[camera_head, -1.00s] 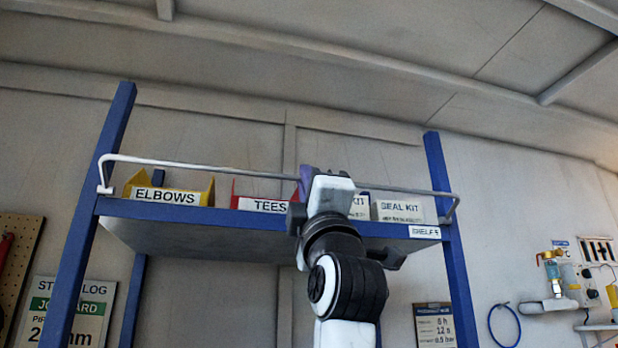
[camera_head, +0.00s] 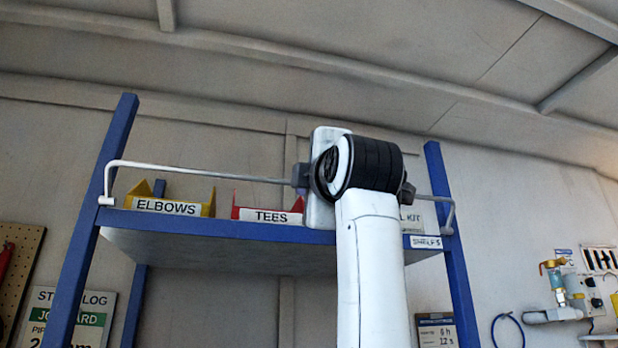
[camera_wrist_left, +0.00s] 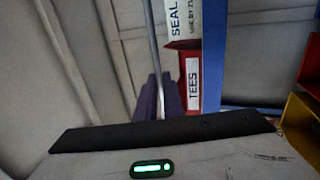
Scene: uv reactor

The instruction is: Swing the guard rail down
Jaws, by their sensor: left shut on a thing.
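The guard rail (camera_head: 215,173) is a thin pale bar with bent ends, standing raised along the front of the blue shelf (camera_head: 190,224). In the left wrist view the rail (camera_wrist_left: 152,45) runs down between the purple fingers of my left gripper (camera_wrist_left: 160,90), which is shut on it. In the head view my left arm and wrist stand in front of the shelf's right half. They hide the gripper's fingers and the middle of the rail. My right gripper is not in view.
A yellow ELBOWS bin (camera_head: 170,207) and a red TEES bin (camera_head: 268,215) sit on the shelf behind the rail. A KIT bin (camera_head: 412,218) is partly hidden by my arm. Blue posts (camera_head: 455,250) flank the shelf.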

